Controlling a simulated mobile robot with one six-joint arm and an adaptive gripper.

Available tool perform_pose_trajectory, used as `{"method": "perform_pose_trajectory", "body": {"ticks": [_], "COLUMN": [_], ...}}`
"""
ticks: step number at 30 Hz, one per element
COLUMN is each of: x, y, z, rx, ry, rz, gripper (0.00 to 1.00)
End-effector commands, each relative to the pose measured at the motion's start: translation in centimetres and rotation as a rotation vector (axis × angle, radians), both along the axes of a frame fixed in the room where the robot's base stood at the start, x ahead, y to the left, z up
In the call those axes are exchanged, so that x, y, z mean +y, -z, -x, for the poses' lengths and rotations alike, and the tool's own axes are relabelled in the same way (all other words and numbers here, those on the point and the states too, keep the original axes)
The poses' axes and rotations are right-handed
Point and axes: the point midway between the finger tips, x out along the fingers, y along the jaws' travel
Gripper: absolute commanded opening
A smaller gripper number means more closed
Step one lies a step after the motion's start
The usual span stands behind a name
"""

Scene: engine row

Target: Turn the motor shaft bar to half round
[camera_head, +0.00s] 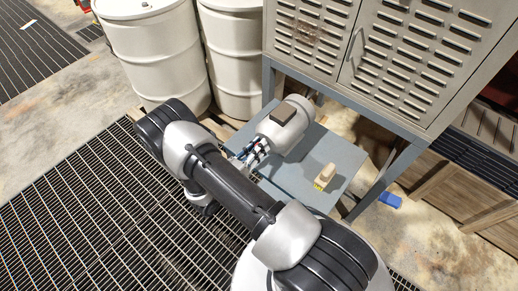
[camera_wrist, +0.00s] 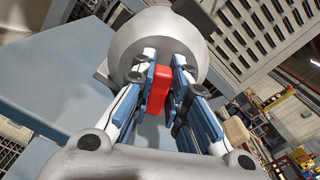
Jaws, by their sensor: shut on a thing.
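The motor (camera_head: 288,122) is a light grey cylinder with a dark box on top, lying on a blue-grey bench. In the wrist view its round end face (camera_wrist: 140,35) is in front of my gripper. The red shaft bar (camera_wrist: 158,88) stands out from that face, between my fingers. My gripper (camera_wrist: 160,90) is shut on the bar, a finger on each side. In the head view my gripper (camera_head: 258,150) is at the motor's near end, and the bar is hidden or too small to make out. The bar looks roughly upright in the wrist view, slightly tilted.
The bench (camera_head: 275,180) also bears a small tan block (camera_head: 327,173) with a yellow label, right of the motor. A louvred metal cabinet (camera_head: 400,60) stands behind and above. White drums (camera_head: 150,50) stand at back left. A blue object (camera_head: 390,200) lies on the floor.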

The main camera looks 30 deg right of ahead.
Motion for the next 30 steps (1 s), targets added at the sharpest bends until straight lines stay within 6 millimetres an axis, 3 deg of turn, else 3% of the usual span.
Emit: {"method": "perform_pose_trajectory", "body": {"ticks": [30], "x": [0.17], "y": [0.82], "z": [-0.44], "rx": [0.907], "ry": [0.000], "rz": [0.328], "gripper": [0.00]}}
